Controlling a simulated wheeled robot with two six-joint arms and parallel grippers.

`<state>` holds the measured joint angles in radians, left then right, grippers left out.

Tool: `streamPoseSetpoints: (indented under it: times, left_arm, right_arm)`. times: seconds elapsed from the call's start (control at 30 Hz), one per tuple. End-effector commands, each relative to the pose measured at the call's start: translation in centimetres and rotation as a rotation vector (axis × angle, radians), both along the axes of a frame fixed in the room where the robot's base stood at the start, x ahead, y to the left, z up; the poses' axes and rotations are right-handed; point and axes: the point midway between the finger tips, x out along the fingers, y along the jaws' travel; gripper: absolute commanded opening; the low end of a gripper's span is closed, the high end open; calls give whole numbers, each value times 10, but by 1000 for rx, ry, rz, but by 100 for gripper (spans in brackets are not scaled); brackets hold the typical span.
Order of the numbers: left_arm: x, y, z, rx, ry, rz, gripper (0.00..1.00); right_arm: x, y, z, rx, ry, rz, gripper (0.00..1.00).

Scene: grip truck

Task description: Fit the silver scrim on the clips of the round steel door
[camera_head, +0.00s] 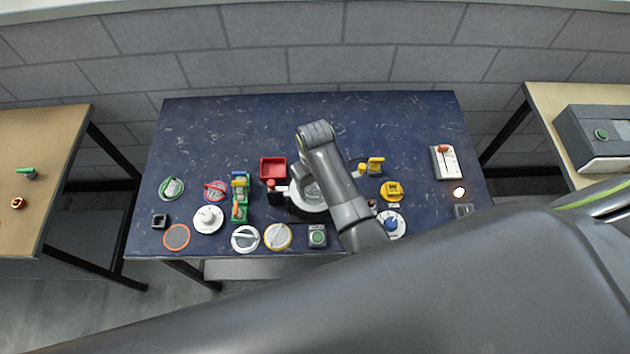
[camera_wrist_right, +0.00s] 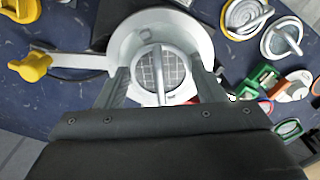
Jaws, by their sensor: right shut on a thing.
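The silver scrim is a grey mesh disc with a raised bar across it (camera_wrist_right: 151,75); in the right wrist view it sits within the round opening of the steel door. The round steel door (camera_wrist_right: 203,42) is a pale, wide-rimmed ring; in the head view (camera_head: 308,205) it is partly covered by my right arm. My right gripper (camera_wrist_right: 166,80) is shut on the scrim, with one finger on either side. Whether the scrim is seated on the clips cannot be told, as the clips are not distinguishable. My left gripper is not in view.
A red bin (camera_head: 273,168) and green-yellow blocks (camera_head: 240,208) stand left of the door. Several coloured-rim discs, such as an orange-rimmed one (camera_head: 176,236), lie along the front left. A yellow part (camera_head: 392,190) is at right. The back of the blue table (camera_head: 240,120) is clear.

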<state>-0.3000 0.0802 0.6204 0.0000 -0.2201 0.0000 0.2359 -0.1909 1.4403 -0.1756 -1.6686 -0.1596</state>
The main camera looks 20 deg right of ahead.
Motion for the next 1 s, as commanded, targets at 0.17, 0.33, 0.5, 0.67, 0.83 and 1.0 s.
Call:
streamPoseSetpoints:
  times: [0.17,0.33,0.5,0.67,0.83,1.0]
  left_arm:
    - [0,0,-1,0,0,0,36]
    - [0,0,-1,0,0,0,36]
    - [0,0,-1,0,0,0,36]
    - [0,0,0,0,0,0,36]
    - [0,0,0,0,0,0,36]
    - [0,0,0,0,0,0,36]
  right_arm:
    - [-3,-1,-4,-1,8,0,39]
    - [-3,-1,-4,-1,9,0,39]
    - [-2,0,6,-2,7,0,39]
    - [-1,0,17,-1,4,0,39]
    - [-1,0,28,-1,3,0,39]
    - [-1,0,37,0,2,0,39]
